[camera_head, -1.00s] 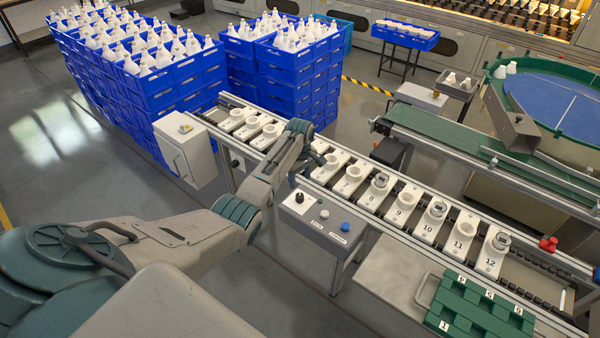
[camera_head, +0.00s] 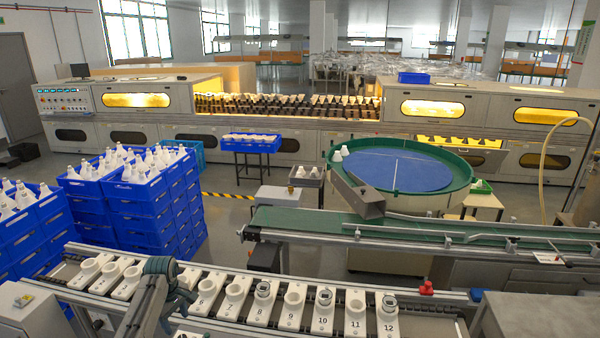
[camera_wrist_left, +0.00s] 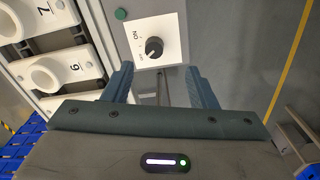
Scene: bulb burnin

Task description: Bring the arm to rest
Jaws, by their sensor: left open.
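My left arm comes in at the lower left of the head view, and my left gripper (camera_head: 178,284) is over the near side of the conveyor with numbered white sockets. In the left wrist view the two fingers of the left gripper (camera_wrist_left: 162,88) are apart with nothing between them. Beyond the fingertips is a white control plate with a black rotary knob (camera_wrist_left: 154,47) marked ON. The fingers do not touch the knob as far as I can see. My right gripper is in neither view.
The numbered socket line (camera_head: 236,291) runs along the front; sockets 8, 10 and 12 hold metal-ringed pieces. Blue crates (camera_head: 138,207) of white bulbs are stacked at left. A green belt (camera_head: 400,229) and a round blue-topped table (camera_head: 398,170) stand behind. A burn-in machine (camera_head: 300,126) spans the back.

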